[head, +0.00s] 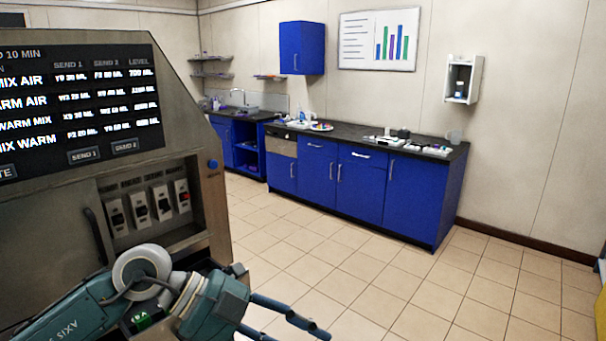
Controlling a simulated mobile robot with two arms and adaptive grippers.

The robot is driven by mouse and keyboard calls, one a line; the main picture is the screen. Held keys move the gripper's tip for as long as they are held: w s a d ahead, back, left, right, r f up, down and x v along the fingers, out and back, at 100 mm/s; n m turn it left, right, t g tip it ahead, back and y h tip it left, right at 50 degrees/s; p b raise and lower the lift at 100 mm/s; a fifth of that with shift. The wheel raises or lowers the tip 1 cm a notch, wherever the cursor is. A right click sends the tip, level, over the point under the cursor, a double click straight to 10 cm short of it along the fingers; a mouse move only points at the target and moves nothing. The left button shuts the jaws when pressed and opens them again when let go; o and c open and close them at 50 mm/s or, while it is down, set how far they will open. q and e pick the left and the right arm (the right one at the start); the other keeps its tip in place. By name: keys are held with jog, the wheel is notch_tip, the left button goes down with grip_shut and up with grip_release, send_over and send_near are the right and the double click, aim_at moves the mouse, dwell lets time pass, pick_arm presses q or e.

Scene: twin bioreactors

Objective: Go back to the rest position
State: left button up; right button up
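My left arm comes in from the lower left, in front of a grey machine console. My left gripper (296,331) is at the bottom edge of the view, over the tiled floor. Its two dark fingers are apart with floor showing between them, and I see nothing held. The lower finger is cut off by the picture edge. My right gripper is out of view.
Blue cabinets (360,190) with a dark worktop line the back wall. The tiled floor (370,280) between is clear.

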pick_arm(q)
jog(key=s+d+r+h, duration=0.2)
jog(key=d+r+h, duration=0.55)
jog(key=r, duration=0.25)
jog(key=w+a+r+n+t, duration=0.75)
jog(key=n+t, duration=0.55)
jog(key=t, duration=0.3)
jog(key=w+a+f+n+t+y, duration=0.5)
jog(key=a+f+n+y, duration=0.3)
jog(key=a+n+y, duration=0.25)
jog(key=s+a+f+n+g+y, duration=0.1)
jog(key=a+f+n+g+y, duration=0.25)
jog(key=f, duration=0.45)
jog(key=s+a+f+n+g+y, duration=0.15)
jog(key=a+f+y, duration=0.25)
jog(key=f, duration=0.5)
jog(key=s+a+f+g, duration=0.2)
jog(key=s+f+g, duration=1.1)
jog(key=s+f, duration=1.15)
notch_tip(320, 180, down, 22)
jog(key=s, duration=0.3)
jog(key=s+a+f+g, duration=0.2)
jog(key=s+a+f, duration=0.1)
jog(key=s+f, duration=1.4)
jog(key=shift+s+f, duration=0.4)
jog(key=shift+f, duration=0.1)
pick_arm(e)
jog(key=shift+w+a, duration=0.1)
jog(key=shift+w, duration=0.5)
